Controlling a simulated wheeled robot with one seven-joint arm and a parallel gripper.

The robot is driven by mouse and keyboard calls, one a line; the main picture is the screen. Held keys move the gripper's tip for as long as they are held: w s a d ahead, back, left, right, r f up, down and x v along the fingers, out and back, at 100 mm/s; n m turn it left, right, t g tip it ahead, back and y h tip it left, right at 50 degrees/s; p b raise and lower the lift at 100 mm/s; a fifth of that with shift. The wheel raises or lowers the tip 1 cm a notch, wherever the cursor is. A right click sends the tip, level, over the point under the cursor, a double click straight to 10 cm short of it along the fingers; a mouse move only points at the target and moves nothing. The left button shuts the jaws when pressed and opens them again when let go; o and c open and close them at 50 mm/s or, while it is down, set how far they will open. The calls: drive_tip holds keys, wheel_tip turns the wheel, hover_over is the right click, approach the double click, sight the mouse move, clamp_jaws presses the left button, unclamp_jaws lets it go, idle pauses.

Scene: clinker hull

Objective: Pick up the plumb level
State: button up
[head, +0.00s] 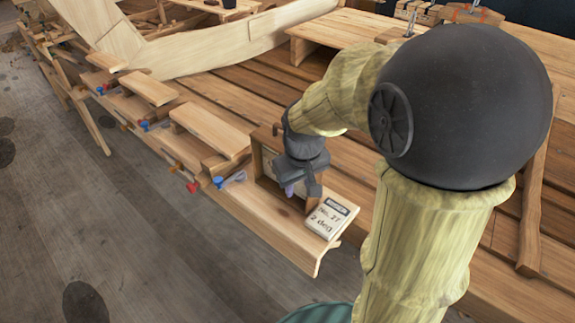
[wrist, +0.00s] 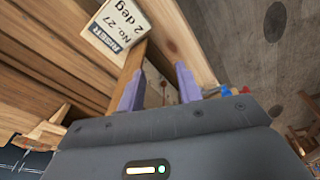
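A wooden box-like frame with a pale face, which looks like the plumb level (head: 263,138), stands upright on a plank step beside the deck. My gripper (head: 292,190) is in front of it in the head view and hides much of its right part. In the wrist view my gripper's two purple fingers (wrist: 160,70) are apart, with part of the pale face (wrist: 152,97) showing between them. I cannot tell whether a finger touches the frame.
Several stepped planks (head: 210,130) run to the upper left, with red and blue clamps (head: 228,181) along their edge. A pale curved timber (head: 220,50) and a low wooden bench (head: 350,30) stand behind. Open grey floor (head: 130,230) lies at the lower left.

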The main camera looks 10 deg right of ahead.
drive_tip(key=w+a+r+n+p, duration=0.1)
drive_tip(key=w+r, duration=0.4)
drive_tip(key=r, duration=0.6)
drive_tip(key=w+r+n+g+h+p, duration=0.1)
drive_tip(key=w+r+n+p, duration=0.2)
drive_tip(key=w+r+p, duration=0.3)
wheel_tip(320, 180, up, 5)
drive_tip(key=shift+a+f+n, duration=0.1)
drive_tip(key=shift+a+n, duration=0.2)
drive_tip(key=shift+a, duration=0.1)
drive_tip(key=shift+w, duration=0.1)
drive_tip(key=f+p, duration=0.1)
drive_tip(key=f, duration=0.3)
drive_tip(key=w+d+f+p, duration=0.1)
drive_tip(key=f, duration=0.3)
drive_tip(key=d+f+p, duration=0.1)
drive_tip(key=f+p, duration=0.1)
drive_tip(key=f, duration=0.2)
drive_tip(key=shift+w, duration=0.3)
